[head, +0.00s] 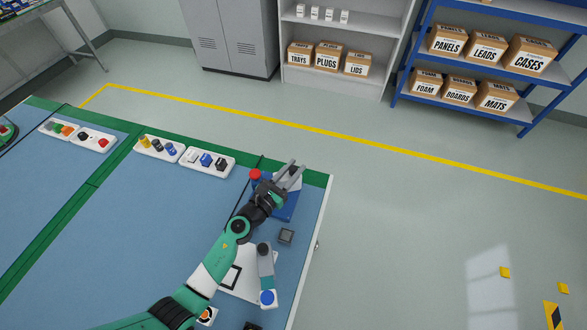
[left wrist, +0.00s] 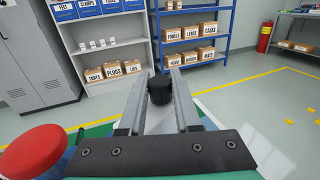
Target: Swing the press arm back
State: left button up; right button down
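My left gripper (head: 291,170) is over the far right corner of the workbench, above a blue base (head: 285,208). In the left wrist view its two fingers stand apart, with a black knob (left wrist: 160,91) between them. I see no clear grip on that knob, and contact is hard to tell. A grey and teal arm (head: 265,270), probably the press arm, lies over a white plate (head: 238,281) nearer the front. It has a black knob at its far end and a blue cap at its near end. My right gripper is not visible.
A red button (head: 255,174) is just left of my gripper; it shows large in the left wrist view (left wrist: 35,150). A small dark grey block (head: 286,236) lies near the bench's right edge. White trays of small parts (head: 207,172) line the far edge. Open floor lies beyond.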

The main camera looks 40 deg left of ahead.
pick_arm(q)
grip_shut()
dwell(1.0)
